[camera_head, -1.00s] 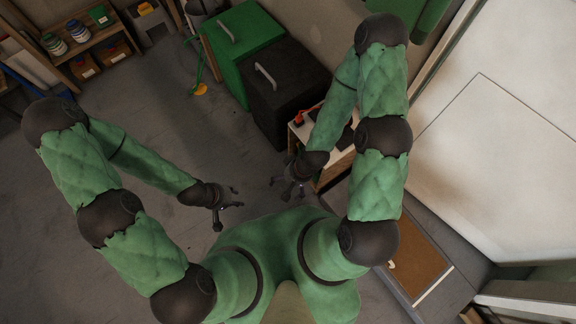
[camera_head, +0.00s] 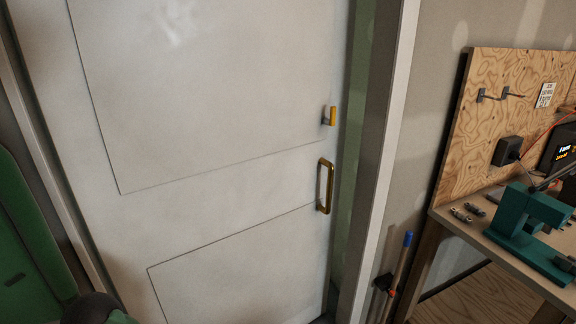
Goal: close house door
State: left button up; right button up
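The white house door (camera_head: 215,120) fills the left and middle of the head view. It has a gold pull handle (camera_head: 325,186) and a small gold latch (camera_head: 329,116) near its right edge. A green strip (camera_head: 357,150) shows between that edge and the pale door frame (camera_head: 393,150); the door looks slightly ajar. Neither of my grippers is in view. Part of my own arm shows at the bottom left, away from the handle.
To the right, a wooden workbench (camera_head: 500,245) with a plywood back panel (camera_head: 505,120) holds a teal machine (camera_head: 530,225). A blue-topped pole (camera_head: 401,262) leans by the wall beside the door frame. Green surfaces (camera_head: 30,240) stand at the left edge.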

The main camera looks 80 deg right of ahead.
aim_at(202, 167)
jog(key=k+l+z, duration=0.1)
jog(key=z, duration=2.3)
